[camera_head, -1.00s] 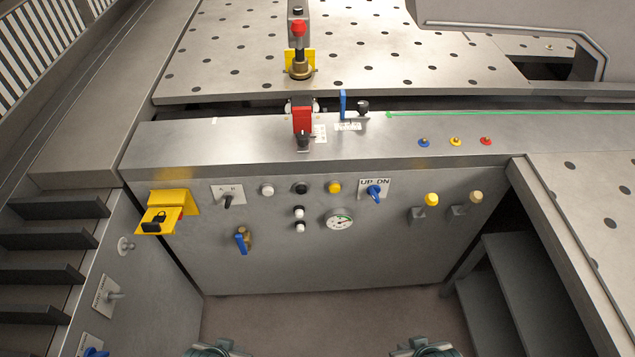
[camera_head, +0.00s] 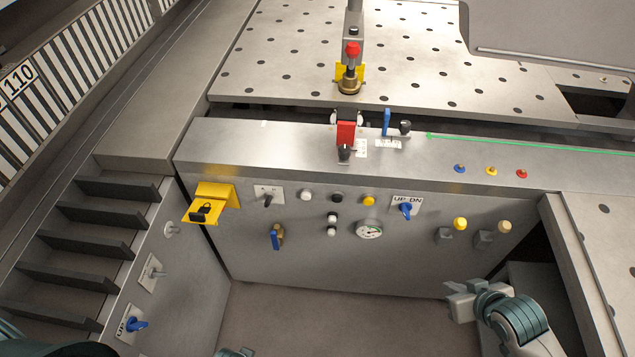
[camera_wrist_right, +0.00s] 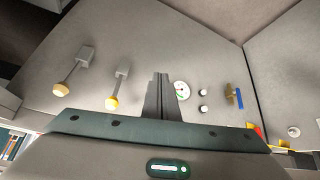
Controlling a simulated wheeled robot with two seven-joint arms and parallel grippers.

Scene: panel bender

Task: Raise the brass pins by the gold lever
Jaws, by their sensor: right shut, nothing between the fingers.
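Two knobbed levers stick out of the front panel at its right end. The rightmost has a tan-gold knob (camera_head: 505,227); beside it is one with a brighter yellow knob (camera_head: 460,223). In the right wrist view the tan-gold knob (camera_wrist_right: 60,90) is leftmost, with the yellow knob (camera_wrist_right: 112,103) nearer my fingers. My right gripper (camera_head: 450,297) is shut and empty, below and in front of both knobs, touching neither. Its closed fingers (camera_wrist_right: 160,80) also show in the wrist view. I cannot make out the brass pins for certain.
The panel also carries a gauge (camera_head: 369,230), a blue UP/DN switch (camera_head: 405,209), a blue-handled valve (camera_head: 276,238) and a yellow lock bracket (camera_head: 212,203). A side table (camera_head: 600,245) borders the right. The floor (camera_head: 330,315) before the panel is clear.

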